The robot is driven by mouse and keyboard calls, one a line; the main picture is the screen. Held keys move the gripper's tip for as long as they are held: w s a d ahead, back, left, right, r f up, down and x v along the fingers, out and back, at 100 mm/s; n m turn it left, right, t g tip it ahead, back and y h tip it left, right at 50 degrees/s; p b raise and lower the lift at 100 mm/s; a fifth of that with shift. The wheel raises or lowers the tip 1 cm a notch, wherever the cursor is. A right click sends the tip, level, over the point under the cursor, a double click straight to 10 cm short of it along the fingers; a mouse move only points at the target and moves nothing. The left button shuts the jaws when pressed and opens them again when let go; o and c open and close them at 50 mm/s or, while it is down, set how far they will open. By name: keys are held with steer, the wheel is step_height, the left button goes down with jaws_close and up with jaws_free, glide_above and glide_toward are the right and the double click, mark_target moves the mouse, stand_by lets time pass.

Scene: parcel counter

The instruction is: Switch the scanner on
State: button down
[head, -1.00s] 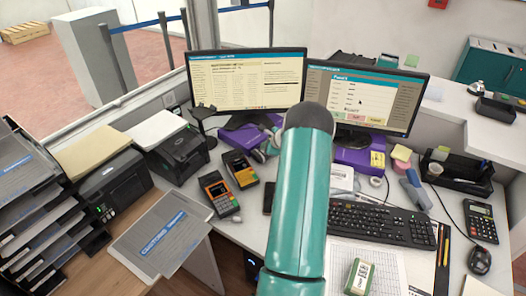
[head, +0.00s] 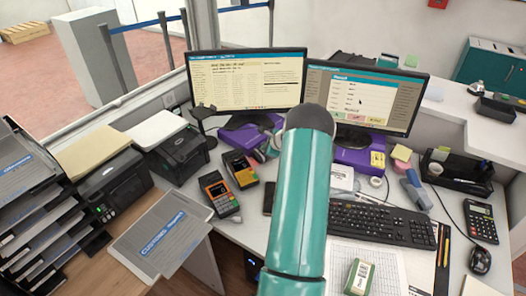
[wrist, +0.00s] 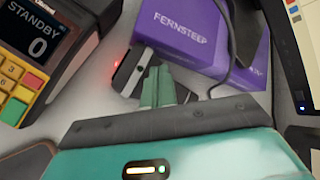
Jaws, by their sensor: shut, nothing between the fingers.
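A small dark and grey device (wrist: 128,72) with a lit red light lies on the counter in the wrist view, beside a purple block marked FERNSTEEP (wrist: 196,45). It looks like the scanner, but its switch cannot be made out. My gripper (wrist: 158,82) is shut and empty. Its teal fingertips overlap the right part of the device in the wrist view; whether they touch it is unclear. In the head view, my arm covers much of this area, in front of the monitors.
A card terminal reading STANDBY (wrist: 40,40) stands close on the left; two terminals (head: 219,195) show in the head view. A dark cable passes right of my fingers. The left monitor (head: 247,80), right monitor (head: 355,95) and keyboard (head: 380,222) stand nearby.

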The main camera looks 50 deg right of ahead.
steer(key=shift+r, duration=0.8)
steer(key=shift+r, duration=2.5)
